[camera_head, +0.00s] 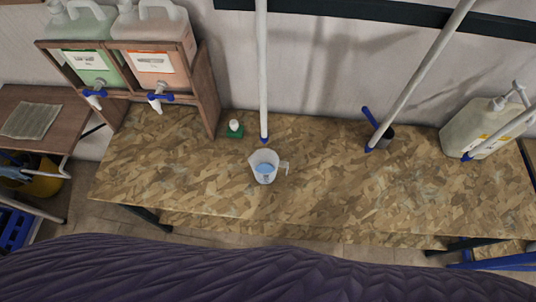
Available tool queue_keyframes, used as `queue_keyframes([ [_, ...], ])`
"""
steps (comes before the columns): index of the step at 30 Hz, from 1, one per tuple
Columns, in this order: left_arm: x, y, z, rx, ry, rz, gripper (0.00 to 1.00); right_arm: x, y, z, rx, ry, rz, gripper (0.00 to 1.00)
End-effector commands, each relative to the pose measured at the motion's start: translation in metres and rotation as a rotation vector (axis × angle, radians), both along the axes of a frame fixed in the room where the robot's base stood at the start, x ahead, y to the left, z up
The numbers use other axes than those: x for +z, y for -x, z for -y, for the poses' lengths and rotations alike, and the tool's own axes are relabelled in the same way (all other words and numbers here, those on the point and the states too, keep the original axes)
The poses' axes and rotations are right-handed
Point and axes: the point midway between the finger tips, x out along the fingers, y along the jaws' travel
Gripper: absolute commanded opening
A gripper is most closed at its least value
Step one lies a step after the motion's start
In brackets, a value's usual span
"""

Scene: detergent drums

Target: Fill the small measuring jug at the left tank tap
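The small measuring jug (264,166) stands upright on the wood-chip worktop (215,180), near the middle of the view. It is clear-whitish, with a handle on its right and something blue showing in or through it. The left tank (88,68), with greenish contents and a white label, sits in a wooden rack at the upper left. The left tank tap (95,95) is white with a blue lever and points down past the rack's front. Beside it are the right tank (152,68) with an orange label and its similar tap (158,99). Neither gripper is in view.
A small green bottle with a white cap (235,127) stands between rack and jug. Pale blue-tipped poles cross the view, one (263,80) ending just behind the jug. The worktop's front is clear.

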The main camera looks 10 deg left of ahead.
Motion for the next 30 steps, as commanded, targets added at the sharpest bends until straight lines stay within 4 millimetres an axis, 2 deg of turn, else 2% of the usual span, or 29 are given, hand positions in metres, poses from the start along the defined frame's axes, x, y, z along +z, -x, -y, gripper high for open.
queue_keyframes([
  [1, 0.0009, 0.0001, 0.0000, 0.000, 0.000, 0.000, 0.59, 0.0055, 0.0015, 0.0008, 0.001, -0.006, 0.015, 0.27],
  [6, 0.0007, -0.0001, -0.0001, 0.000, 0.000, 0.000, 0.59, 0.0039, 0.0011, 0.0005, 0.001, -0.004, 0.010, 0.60],
  [26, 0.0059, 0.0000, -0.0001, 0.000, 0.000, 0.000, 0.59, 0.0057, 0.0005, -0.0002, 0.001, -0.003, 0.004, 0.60],
  [30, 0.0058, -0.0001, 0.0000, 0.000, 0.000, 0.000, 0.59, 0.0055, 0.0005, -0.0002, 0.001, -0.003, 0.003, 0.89],
])
